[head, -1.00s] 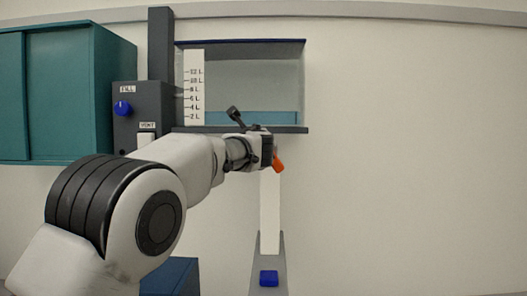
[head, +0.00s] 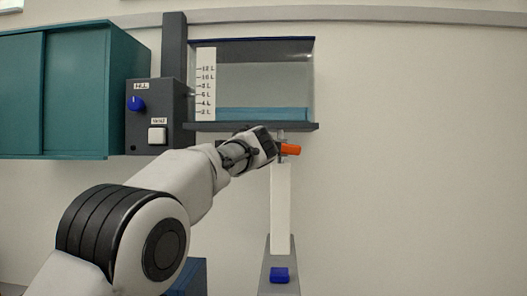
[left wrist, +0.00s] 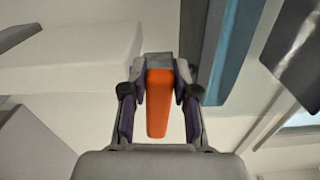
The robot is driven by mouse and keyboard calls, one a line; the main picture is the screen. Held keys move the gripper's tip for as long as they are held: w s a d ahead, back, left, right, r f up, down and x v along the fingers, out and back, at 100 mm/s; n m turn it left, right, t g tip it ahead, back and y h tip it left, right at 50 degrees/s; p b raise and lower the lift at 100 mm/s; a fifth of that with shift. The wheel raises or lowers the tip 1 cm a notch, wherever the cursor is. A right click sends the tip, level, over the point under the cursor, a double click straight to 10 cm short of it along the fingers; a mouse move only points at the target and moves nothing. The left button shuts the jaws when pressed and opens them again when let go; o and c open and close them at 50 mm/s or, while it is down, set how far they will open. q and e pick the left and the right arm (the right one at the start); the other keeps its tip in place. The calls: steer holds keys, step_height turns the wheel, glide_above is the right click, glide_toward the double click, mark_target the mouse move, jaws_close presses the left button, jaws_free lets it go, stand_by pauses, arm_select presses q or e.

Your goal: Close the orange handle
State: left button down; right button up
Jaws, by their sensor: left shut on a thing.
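The orange handle (head: 291,150) sits on a valve just under the tank (head: 250,126), at the top of a white vertical pipe (head: 280,205). In the head view it lies roughly level and points right. My left gripper (head: 275,147) is at the handle and partly covers the valve. In the left wrist view, the orange handle (left wrist: 158,103) lies between the two fingers of my left gripper (left wrist: 160,76), which is shut on it. My right gripper is not in view.
The tank has a litre scale (head: 206,85) and some blue liquid (head: 262,114) at its bottom. Left of it is a dark control box with a blue knob (head: 137,104) and a white switch (head: 158,135). A teal cabinet (head: 75,90) hangs at far left. The wall at right is clear.

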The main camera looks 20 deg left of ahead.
arm_select(q)
steer(key=shift+f+n, duration=0.1)
steer(key=shift+n, duration=0.4)
steer(key=shift+b, duration=0.3)
steer(key=c, duration=1.3)
jaws_free()
steer(key=o, duration=0.4)
steer(key=shift+w, duration=0.1)
steer(key=shift+w+d+f, duration=0.15)
steer(key=shift+w+f, duration=0.05)
steer(key=shift+w, duration=0.1)
steer(key=shift+s+r, duration=0.1)
steer(key=shift+s, duration=0.45)
steer(key=v, duration=1.1)
steer(key=shift+d, duration=0.2)
